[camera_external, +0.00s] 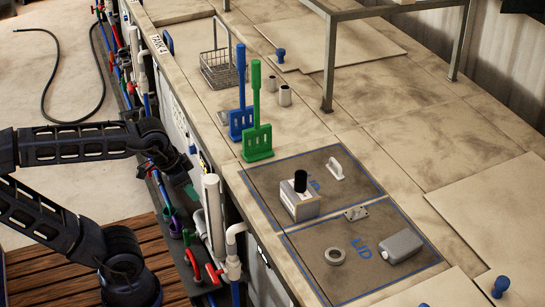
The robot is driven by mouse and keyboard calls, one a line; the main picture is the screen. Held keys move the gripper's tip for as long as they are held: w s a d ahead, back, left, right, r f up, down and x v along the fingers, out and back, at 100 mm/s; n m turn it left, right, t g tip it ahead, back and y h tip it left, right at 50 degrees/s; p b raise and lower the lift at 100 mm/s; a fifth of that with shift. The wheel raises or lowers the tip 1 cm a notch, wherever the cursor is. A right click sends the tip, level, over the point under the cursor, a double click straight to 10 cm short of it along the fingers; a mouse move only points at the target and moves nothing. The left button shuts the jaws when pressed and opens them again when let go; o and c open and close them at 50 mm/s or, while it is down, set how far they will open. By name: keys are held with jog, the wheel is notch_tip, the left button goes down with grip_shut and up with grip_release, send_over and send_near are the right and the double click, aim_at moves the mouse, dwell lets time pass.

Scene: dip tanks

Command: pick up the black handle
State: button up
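The black handle (301,181) stands upright as a short dark cylinder at a pale grey box-shaped block (301,205). The block rests on a dark tank lid (262,178) with a blue outline. Whether the handle is fixed to the block, I cannot tell. My gripper (186,190) is at the end of my black arm, left of the handle and beyond the tank edge, apart from it. It is small and dark here, so its fingers do not show clearly.
A green paddle (257,115) and a blue paddle (241,105) stand upright behind the block. A white handle (335,169), a metal bracket (356,213), a ring (335,256) and a grey canister (402,246) lie nearby. White pipes (213,210) rise along the tank's front edge.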

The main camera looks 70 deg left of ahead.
jog(key=w+r+n+g+h, duration=0.1)
jog(key=w+r+n, duration=0.4)
jog(key=w, duration=0.7)
jog(key=n+g+h, duration=0.1)
jog(key=n+h, duration=0.3)
jog(key=n, duration=0.9)
send_over(335, 160)
jog(key=s+a, duration=0.1)
jog(key=a, duration=0.1)
notch_tip(335, 160, down, 12)
jog(key=shift+s+d+r, duration=0.1)
jog(key=shift+s+r, duration=0.05)
jog(key=shift+r, duration=0.1)
jog(key=shift+a+x, duration=0.15)
jog(key=shift+x, duration=1.1)
jog(key=shift+a+x, duration=0.15)
jog(key=shift+x, duration=1.1)
jog(key=shift+f, duration=0.15)
grip_shut()
